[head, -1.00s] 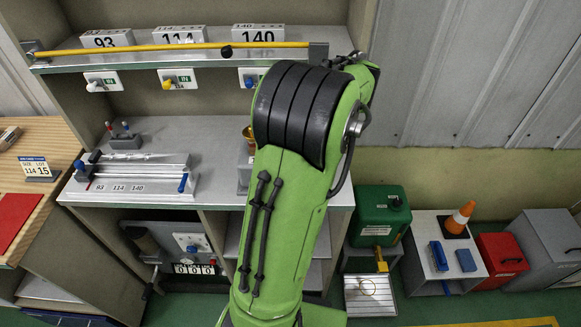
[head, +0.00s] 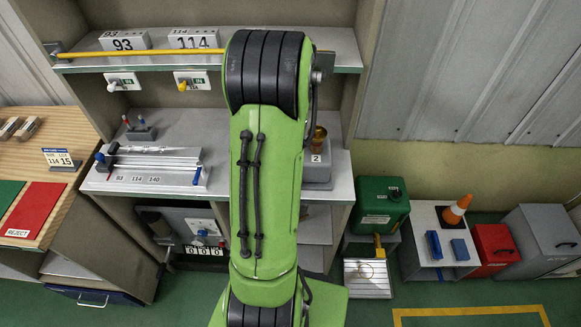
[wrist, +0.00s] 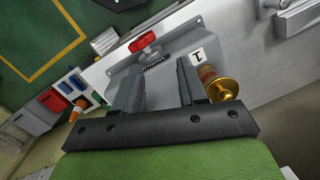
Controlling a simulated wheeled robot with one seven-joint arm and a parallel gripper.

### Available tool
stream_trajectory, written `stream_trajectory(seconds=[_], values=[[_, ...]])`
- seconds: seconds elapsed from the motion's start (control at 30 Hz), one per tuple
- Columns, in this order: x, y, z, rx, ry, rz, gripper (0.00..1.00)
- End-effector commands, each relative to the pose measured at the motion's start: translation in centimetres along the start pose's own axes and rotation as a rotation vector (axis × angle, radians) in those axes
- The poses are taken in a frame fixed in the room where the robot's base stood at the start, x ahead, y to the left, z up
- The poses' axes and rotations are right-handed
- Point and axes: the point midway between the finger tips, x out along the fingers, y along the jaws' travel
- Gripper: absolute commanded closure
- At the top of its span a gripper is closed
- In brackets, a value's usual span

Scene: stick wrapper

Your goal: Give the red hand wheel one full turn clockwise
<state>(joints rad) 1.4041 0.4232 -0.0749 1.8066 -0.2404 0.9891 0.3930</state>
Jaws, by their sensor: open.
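The red hand wheel (wrist: 143,43) shows in the wrist view, on a grey plate with a small dark label below it. It lies just beyond my gripper's fingertips, slightly left of the middle between them. My gripper (wrist: 158,67) is open, its two dark fingers apart with nothing between them. The fingers look clear of the wheel, though the exact gap is hard to tell. In the head view I cannot see the wheel or the gripper; my green arm covers the middle of the bench.
A brass cup (wrist: 215,84) stands close to the right finger, beside a numbered white tag (wrist: 198,55); it also shows in the head view (head: 318,134). A yellow bar (head: 180,52) runs along the upper shelf edge. A measuring fixture (head: 148,168) occupies the bench left of my arm.

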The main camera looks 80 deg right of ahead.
Motion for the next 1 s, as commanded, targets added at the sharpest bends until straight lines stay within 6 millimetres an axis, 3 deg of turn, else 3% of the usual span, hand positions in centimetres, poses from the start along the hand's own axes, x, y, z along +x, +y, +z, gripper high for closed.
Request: stream_trajectory(seconds=[0.1, 0.3, 0.4, 0.5, 0.67, 1.0], values=[[-0.3, -1.9, 1.1, -0.447, -0.005, 0.107, 0.58], [-0.8, -3.3, 2.6, -1.218, -0.090, 0.328, 0.58], [-1.4, -3.6, 3.2, -1.541, -0.171, 0.431, 0.58], [-1.8, -3.7, 3.5, -1.743, -0.238, 0.499, 0.58], [-1.3, -3.4, 3.4, -1.834, -0.274, 0.529, 0.58], [4.4, -1.0, 2.1, -1.829, -0.273, 0.525, 0.58]])
